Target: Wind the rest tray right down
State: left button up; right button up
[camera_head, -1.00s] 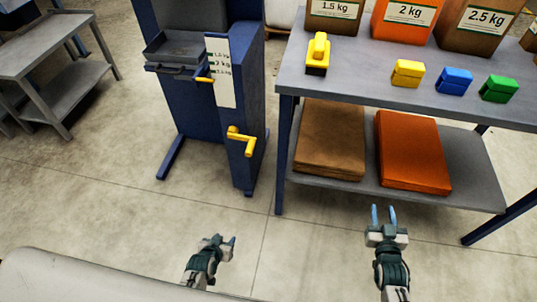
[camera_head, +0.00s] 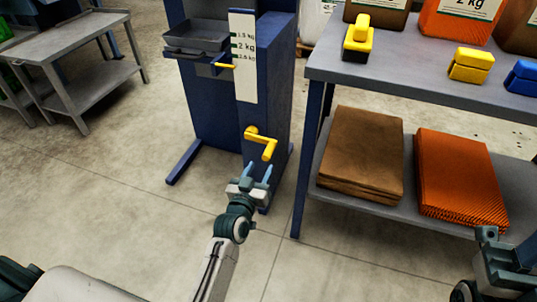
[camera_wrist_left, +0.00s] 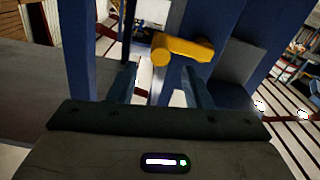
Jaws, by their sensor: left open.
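The rest tray (camera_head: 196,40) is a shallow dark grey tray on the front of the blue grader column, at the upper left of the head view. A yellow pointer (camera_head: 226,66) beside it sits near the bottom of the white scale plate, around the 2.5 kg mark. A yellow crank (camera_head: 262,143) is on the column's front; it also shows in the left wrist view (camera_wrist_left: 182,47). My left gripper (camera_head: 258,172) is open and empty just below the crank, its fingers pointing at it, apart from it. My right gripper (camera_head: 487,234) is at the lower right edge, its fingers unclear.
A grey bench (camera_head: 420,82) at right bears a yellow-and-black block (camera_head: 358,38), coloured blocks and weight-labelled bags. Its lower shelf (camera_head: 345,192) holds brown and orange sacks. A grey trolley (camera_head: 75,50) stands at far left. The floor between is clear.

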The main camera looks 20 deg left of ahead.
aim_at(268, 153)
pick_arm(q)
jog(key=w, duration=0.8)
jog(key=shift+d+b, duration=0.1)
jog(key=shift+b, duration=0.3)
grip_shut()
